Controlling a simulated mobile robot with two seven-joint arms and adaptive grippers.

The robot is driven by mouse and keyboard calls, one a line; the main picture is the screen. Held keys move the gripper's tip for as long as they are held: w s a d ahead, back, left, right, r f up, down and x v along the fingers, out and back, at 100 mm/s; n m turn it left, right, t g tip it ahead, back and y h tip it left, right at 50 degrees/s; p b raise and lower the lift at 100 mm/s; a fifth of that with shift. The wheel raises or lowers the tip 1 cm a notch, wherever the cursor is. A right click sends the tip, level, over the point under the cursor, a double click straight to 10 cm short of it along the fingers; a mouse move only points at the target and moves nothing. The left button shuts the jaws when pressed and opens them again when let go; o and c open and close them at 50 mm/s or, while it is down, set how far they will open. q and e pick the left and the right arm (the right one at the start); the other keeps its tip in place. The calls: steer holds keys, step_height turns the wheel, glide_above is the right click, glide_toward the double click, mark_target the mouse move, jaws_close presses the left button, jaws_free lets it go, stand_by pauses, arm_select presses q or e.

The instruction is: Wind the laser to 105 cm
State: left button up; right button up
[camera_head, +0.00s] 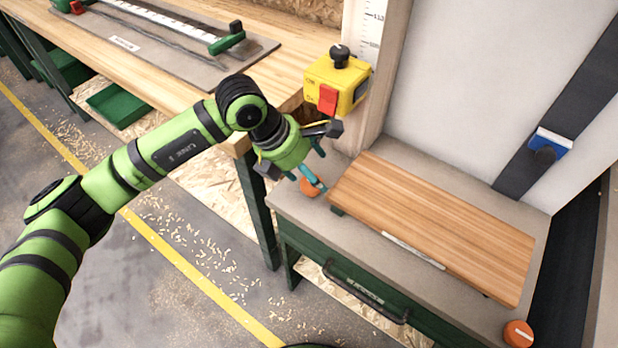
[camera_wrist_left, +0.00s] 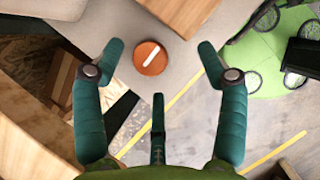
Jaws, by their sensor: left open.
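The yellow laser box (camera_head: 338,88) is on the upright post, with a black knob on top and a red switch on its front. A white scale (camera_head: 372,28) runs up the post above it; its numbers are too small to read surely. A round orange knob (camera_head: 309,187) sits at the near left corner of the grey bench top, partly hidden by my fingers. My left gripper (camera_head: 308,166) is open above this knob. In the left wrist view the orange knob (camera_wrist_left: 151,58), with a white line across it, shows between the spread teal fingertips. My right gripper is not in view.
A wooden board (camera_head: 435,225) lies on the grey bench top (camera_head: 460,298), close right of my gripper. A second orange knob (camera_head: 518,333) is at the near right corner. A blue-and-white block (camera_head: 549,142) sits on a dark diagonal strip. A wooden workbench (camera_head: 170,95) stands left.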

mark_target(309, 183)
arm_select(q)
steer(key=shift+y, duration=0.8)
steer(key=f, duration=0.2)
steer(key=w+f, duration=0.1)
steer(key=f, duration=0.1)
steer(key=w+f+p, duration=0.1)
steer(key=f, duration=0.1)
steer(key=shift+w+f, duration=0.2)
steer(key=shift+f, duration=0.2)
steer(key=c, duration=1.1)
